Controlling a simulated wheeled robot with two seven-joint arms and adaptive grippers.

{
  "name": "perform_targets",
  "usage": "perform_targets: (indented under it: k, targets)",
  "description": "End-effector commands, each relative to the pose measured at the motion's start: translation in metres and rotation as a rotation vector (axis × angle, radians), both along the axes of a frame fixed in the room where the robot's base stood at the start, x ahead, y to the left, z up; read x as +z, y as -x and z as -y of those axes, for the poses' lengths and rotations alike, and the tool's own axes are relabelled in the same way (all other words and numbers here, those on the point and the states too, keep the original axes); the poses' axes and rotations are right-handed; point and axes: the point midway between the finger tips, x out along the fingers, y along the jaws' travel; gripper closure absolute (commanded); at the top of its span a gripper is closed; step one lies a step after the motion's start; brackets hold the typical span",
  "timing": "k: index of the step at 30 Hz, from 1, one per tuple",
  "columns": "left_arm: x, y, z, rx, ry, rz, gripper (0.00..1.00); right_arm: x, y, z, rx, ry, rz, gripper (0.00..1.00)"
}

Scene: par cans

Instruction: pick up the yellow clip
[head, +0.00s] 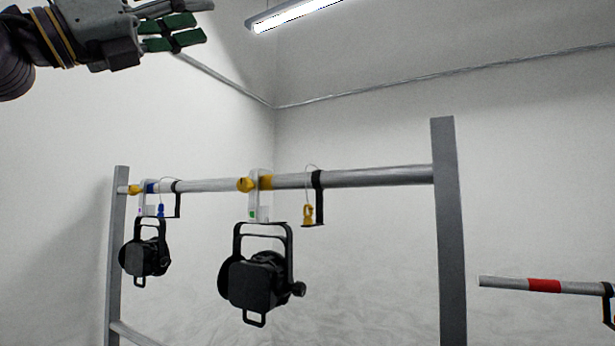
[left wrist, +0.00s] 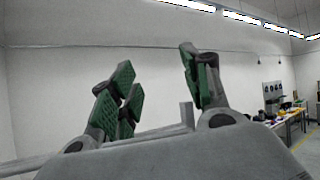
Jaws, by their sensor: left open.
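The yellow clip (head: 308,214) hangs on a thin wire loop beside a black bracket (head: 319,196) on the horizontal pipe, right of the larger black par can (head: 259,279). My left gripper (head: 175,33) is at the upper left of the head view, well above and left of the clip, apart from everything. In the left wrist view my left gripper (left wrist: 155,88) has its green-padded fingers spread, with nothing between them. The clip cannot be made out in the left wrist view. My right gripper is not in view.
The pipe (head: 370,176) runs between two grey posts (head: 448,230). A smaller par can (head: 146,256) and a blue clip (head: 161,210) hang at left. A pipe with a red band (head: 544,286) is at right. A cluttered table (left wrist: 290,118) stands far right in the wrist view.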

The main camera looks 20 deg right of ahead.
Motion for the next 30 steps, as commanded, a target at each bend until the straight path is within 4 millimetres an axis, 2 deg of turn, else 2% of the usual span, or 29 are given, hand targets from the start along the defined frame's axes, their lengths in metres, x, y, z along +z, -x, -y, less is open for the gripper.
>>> perform_targets:
  k: [1, 6, 13, 17, 21, 30]
  targets:
    - [-0.012, 0.006, 0.012, 0.017, -0.048, 0.022, 0.53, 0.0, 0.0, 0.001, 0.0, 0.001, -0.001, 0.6]
    - [-0.055, 0.02, 0.046, 0.089, -0.209, 0.085, 0.53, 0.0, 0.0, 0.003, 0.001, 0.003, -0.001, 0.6]
    - [-0.106, 0.028, 0.074, 0.211, -0.394, 0.145, 0.53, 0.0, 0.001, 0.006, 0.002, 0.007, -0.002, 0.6]
    - [-0.127, 0.025, 0.079, 0.296, -0.474, 0.159, 0.53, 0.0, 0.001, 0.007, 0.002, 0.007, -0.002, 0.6]
    - [-0.141, 0.015, 0.075, 0.391, -0.534, 0.143, 0.53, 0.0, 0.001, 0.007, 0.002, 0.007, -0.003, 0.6]
    - [-0.154, -0.013, 0.06, 0.514, -0.588, 0.049, 0.53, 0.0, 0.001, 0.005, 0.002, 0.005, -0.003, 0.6]
